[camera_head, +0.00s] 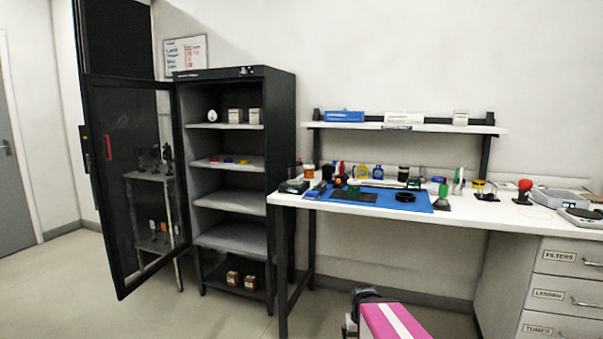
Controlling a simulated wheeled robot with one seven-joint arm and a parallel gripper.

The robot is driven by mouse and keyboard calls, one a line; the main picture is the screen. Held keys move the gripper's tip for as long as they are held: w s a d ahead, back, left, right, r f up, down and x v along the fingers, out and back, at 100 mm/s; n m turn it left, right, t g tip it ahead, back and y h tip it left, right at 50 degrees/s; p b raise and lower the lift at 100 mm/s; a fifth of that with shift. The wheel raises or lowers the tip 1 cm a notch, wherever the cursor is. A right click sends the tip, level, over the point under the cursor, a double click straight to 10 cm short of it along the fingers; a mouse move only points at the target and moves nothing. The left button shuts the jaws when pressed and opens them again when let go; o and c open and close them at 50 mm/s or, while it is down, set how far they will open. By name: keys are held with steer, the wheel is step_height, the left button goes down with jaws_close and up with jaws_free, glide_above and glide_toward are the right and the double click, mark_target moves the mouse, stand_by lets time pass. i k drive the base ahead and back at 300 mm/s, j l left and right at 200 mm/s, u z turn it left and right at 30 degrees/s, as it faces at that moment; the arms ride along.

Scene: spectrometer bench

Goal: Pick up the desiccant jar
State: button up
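I cannot tell for sure which thing is the desiccant jar; no label is readable at this size. On the bench, a small orange-brown jar (308,172) stands at the back left, and a dark-lidded jar (403,173) stands farther right. My gripper (368,294) seems to be the dark end at the bottom edge, by a pink and white part of my arm. It is well apart from all these. Its fingers cannot be made out.
The cabinet (284,130) has its glass door (135,220) swung open to the left. The white bench (470,213) carries a blue mat (425,207) and many small items. Open floor lies before the cabinet.

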mark_target(309, 170)
steer(key=i+j+u, duration=0.15)
steer(key=i, duration=0.35)
steer(key=i+j+u, duration=0.2)
steer(key=i, duration=0.3)
